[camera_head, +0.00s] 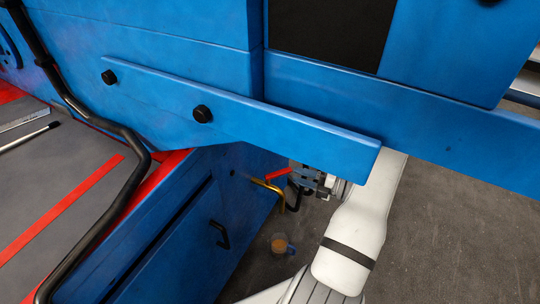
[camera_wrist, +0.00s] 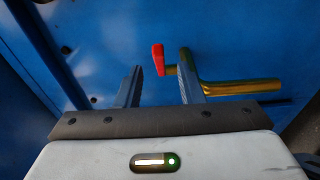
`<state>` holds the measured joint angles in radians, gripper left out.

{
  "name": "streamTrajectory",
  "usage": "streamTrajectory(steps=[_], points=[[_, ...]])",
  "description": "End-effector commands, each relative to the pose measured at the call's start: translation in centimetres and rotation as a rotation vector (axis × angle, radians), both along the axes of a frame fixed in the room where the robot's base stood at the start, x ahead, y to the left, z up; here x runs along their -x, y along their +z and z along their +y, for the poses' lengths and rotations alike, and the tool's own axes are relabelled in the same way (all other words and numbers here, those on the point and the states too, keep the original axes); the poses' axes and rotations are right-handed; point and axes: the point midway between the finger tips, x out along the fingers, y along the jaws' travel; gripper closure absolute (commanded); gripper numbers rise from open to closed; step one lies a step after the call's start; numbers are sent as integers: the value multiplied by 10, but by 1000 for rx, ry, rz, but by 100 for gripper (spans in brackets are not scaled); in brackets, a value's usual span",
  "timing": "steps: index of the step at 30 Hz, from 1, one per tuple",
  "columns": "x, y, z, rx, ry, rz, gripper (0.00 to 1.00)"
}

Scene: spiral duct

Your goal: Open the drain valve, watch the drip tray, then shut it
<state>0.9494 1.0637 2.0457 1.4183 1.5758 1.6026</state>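The drain valve has a red lever (camera_head: 277,174) and a bent brass pipe (camera_head: 268,185) on the blue cabinet's side. In the wrist view the red lever (camera_wrist: 158,60) appears in the gap between my fingertips, and the brass pipe (camera_wrist: 240,87) runs right behind the right finger. My gripper (camera_wrist: 160,75) is open, its two fingers apart; I cannot tell whether either touches the lever. In the head view my gripper (camera_head: 300,180) is just right of the valve, partly hidden by a blue beam. No drip tray is clearly identifiable; no flow is visible.
A small cup-like container (camera_head: 280,243) with orange-brown contents is on the dark floor (camera_head: 430,235) below the valve. The blue beam (camera_head: 260,118) crosses above my arm. A black handle (camera_head: 220,234) sticks out of the cabinet. Open floor lies to the right.

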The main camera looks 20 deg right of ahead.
Motion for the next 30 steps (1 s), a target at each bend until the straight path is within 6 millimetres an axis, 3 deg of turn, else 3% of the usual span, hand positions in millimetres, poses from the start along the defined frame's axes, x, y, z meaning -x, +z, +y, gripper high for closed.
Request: streamTrajectory(steps=[15,26,30], points=[[-50,-1,50,1,7,0,65],[-55,0,56,0,4,0,65],[-55,0,56,0,5,0,75]])
